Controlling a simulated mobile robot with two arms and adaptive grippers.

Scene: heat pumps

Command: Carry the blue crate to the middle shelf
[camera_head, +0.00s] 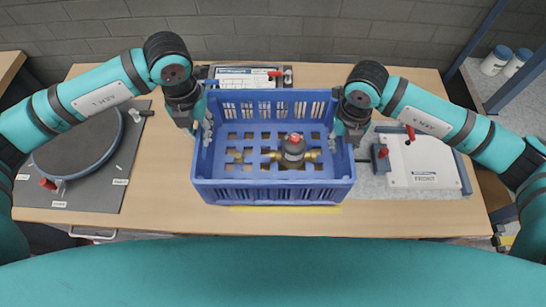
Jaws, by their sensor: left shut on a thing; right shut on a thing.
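The blue crate (272,194) is in the middle of the camera_head view, over the wooden table. It has slotted walls and an open grid floor. A dark pump with brass ends (293,150) sits inside it, right of centre. My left gripper (204,130) is shut on the crate's left side wall. My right gripper (342,135) is shut on the crate's right side wall. Whether the crate's bottom touches the table is hard to tell. The middle shelf cannot be made out for certain; part of a grey shelf rack (482,83) shows at the right.
On the wooden table (400,215), a round dark disc (78,143) on a grey mat lies left and a white cover marked FRONT (424,162) lies right. A labelled panel (247,78) lies behind the crate. White canisters (495,60) stand on the rack. A brick wall closes the back.

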